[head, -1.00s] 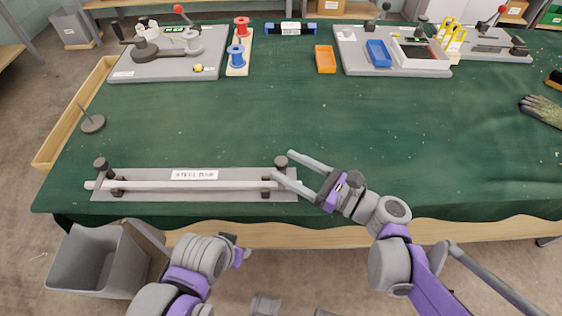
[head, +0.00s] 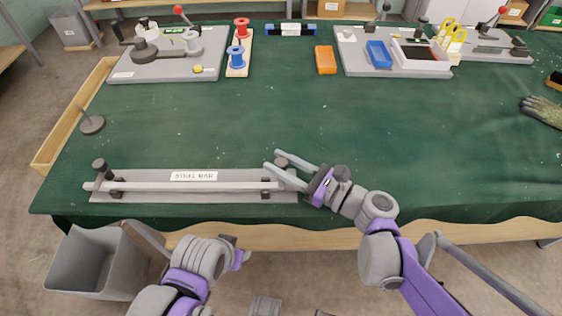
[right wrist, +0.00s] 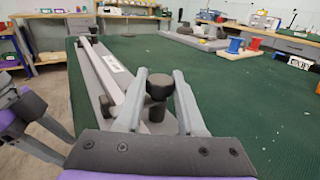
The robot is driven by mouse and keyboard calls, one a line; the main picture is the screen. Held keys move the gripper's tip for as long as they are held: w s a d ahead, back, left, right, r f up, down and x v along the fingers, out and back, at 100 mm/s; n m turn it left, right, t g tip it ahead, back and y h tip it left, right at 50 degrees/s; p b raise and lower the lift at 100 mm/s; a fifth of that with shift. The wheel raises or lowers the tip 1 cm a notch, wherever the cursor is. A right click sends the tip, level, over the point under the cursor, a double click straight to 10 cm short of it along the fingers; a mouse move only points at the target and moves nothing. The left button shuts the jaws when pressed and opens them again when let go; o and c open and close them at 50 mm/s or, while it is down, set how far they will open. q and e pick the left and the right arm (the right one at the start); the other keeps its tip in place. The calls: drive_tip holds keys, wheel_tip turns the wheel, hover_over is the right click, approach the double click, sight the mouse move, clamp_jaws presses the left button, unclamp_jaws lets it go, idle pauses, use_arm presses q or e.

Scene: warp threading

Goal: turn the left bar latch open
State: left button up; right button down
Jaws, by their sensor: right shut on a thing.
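The steel bar (head: 215,185) lies on a grey baseplate (head: 140,198) near the table's front edge. Its left latch, with a dark round knob (head: 100,165), stands at the bar's left end. The right latch knob (right wrist: 160,87) stands at the other end. My right gripper (head: 272,160) is at this right end, its fingers on either side of the knob and shut on it. My left gripper (right wrist: 70,150) shows at the left edge of the right wrist view, fingers apart and empty, away from the bar. In the head view its fingers are hidden.
A thin spike on a round base (head: 92,124) stands behind the left latch. Fixtures, spools and an orange tray (head: 325,60) stand along the back. The middle of the green table (head: 400,130) is clear. A grey bin (head: 90,265) stands in front at left.

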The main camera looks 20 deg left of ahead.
drive_tip(key=shift+n+g, duration=0.3)
drive_tip(key=shift+g, duration=0.2)
drive_tip(key=n+g, duration=0.2)
drive_tip(key=g, duration=0.1)
drive_tip(key=n+g, duration=0.2)
drive_tip(key=g, duration=0.1)
drive_tip(key=shift+w+y, duration=0.1)
drive_tip(key=shift+y, duration=0.3)
drive_tip(key=n+g+h, duration=0.1)
drive_tip(key=n+g, duration=0.2)
drive_tip(key=g, duration=0.1)
drive_tip(key=n+g+h, duration=0.2)
drive_tip(key=g, duration=0.2)
drive_tip(key=shift+n+g+b, duration=0.3)
drive_tip(key=shift+n+b, duration=0.1)
drive_tip(key=c, duration=0.5)
unclamp_jaws()
drive_tip(key=shift+d, duration=0.15)
